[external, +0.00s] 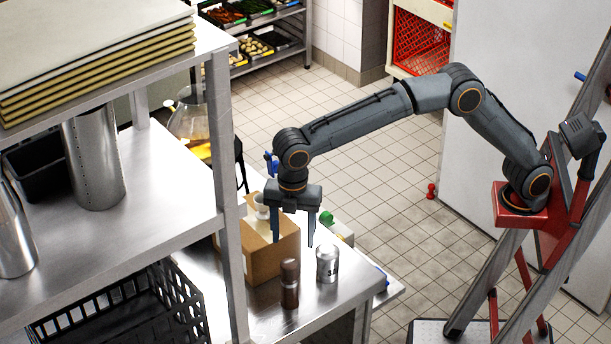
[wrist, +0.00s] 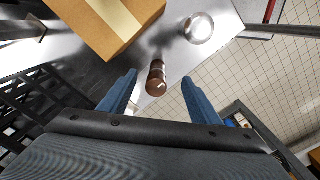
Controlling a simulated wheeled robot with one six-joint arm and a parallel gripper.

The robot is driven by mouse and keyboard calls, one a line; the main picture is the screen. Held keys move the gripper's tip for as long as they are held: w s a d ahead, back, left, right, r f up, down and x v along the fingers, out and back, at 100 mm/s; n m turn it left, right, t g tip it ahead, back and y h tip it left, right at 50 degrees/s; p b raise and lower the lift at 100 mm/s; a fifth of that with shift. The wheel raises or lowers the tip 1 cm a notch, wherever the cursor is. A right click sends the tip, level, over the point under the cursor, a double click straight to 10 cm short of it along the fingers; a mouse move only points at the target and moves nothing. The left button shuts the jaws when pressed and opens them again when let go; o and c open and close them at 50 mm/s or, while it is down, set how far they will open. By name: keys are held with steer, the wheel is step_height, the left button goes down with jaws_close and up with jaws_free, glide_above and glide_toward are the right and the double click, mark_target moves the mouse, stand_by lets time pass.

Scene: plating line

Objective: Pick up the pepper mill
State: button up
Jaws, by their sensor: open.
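The pepper mill (external: 289,284) is a dark brown, turned piece standing upright near the front edge of the steel table. In the wrist view the pepper mill (wrist: 156,78) shows from above, between and beyond the two blue fingertips. My gripper (external: 294,240) is open and empty, pointing down, above the table and higher than the mill. Its fingers also show in the wrist view (wrist: 160,92), apart on either side of the mill's line. No finger appears to touch the mill.
A silver shaker (external: 327,263) stands just right of the mill; it also shows in the wrist view (wrist: 198,27). A cardboard box (external: 270,254) stands close behind. A shelf post (external: 226,190) rises at left, beside a black crate (external: 120,310). The tiled floor lies right of the table.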

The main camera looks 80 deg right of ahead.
mark_target(288, 263)
steer(key=shift+n, duration=0.8)
steer(key=a, duration=0.1)
steer(key=a+f, duration=0.1)
steer(key=w+a, duration=0.1)
steer(key=shift+a+f, duration=0.15)
steer(key=shift+a, duration=0.25)
step_height(288, 263, down, 4)
steer(key=shift+f, duration=0.1)
steer(key=shift+s+d+f+p, duration=0.1)
steer(key=shift+f+p, duration=0.75)
steer(key=shift+f, duration=1.3)
steer(key=shift+s+f+p, duration=0.1)
steer(key=shift+f+p, duration=0.7)
steer(key=shift+f, duration=1.3)
steer(key=shift+c, duration=0.4)
steer(key=c, duration=1.1)
steer(key=shift+c, duration=0.5)
